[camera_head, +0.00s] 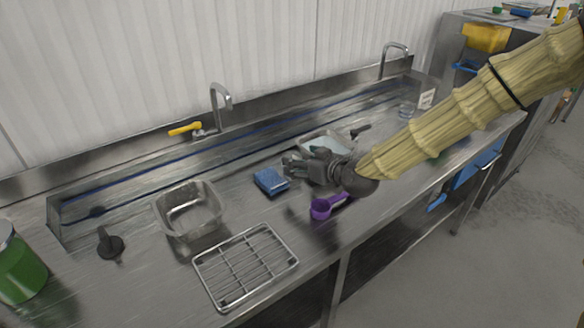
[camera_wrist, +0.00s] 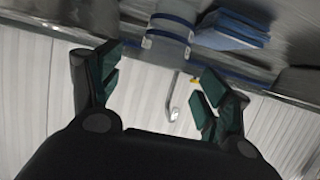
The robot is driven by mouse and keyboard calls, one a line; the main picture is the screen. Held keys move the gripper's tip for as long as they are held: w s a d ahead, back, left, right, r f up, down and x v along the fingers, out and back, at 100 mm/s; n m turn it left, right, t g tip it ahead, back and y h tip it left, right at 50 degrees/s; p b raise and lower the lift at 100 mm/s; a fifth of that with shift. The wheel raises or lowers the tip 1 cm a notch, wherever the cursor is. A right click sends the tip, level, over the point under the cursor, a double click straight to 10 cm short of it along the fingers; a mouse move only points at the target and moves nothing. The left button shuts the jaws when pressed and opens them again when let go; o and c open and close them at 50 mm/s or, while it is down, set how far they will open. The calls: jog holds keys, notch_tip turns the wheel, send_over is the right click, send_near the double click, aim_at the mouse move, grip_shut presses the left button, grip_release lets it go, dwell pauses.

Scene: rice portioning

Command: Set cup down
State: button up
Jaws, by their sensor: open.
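A purple scoop-like cup (camera_head: 321,209) rests on the steel counter near its front edge, its handle toward the right. My gripper (camera_head: 297,163) is just above or at the counter, behind the purple cup and apart from it. Its fingers (camera_wrist: 155,85) are spread wide in the wrist view. A clear, cylinder-like thing (camera_wrist: 168,36) shows beyond and between the fingers there, apart from them; I cannot tell whether it is a cup. A small clear cup (camera_head: 406,110) stands far right at the back.
A blue sponge (camera_head: 270,181) lies left of my gripper, also in the wrist view (camera_wrist: 232,28). A clear tub (camera_head: 163,218), a wire rack (camera_head: 246,232) and a green container (camera_head: 20,270) are on the left. A whitish-filled tray (camera_head: 306,144) is behind. Taps line the back.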

aim_at(287, 156)
jog(key=shift+p+x, duration=0.95)
jog(key=shift+x, duration=1.65)
jog(key=shift+s, duration=0.1)
jog(key=c, duration=1.1)
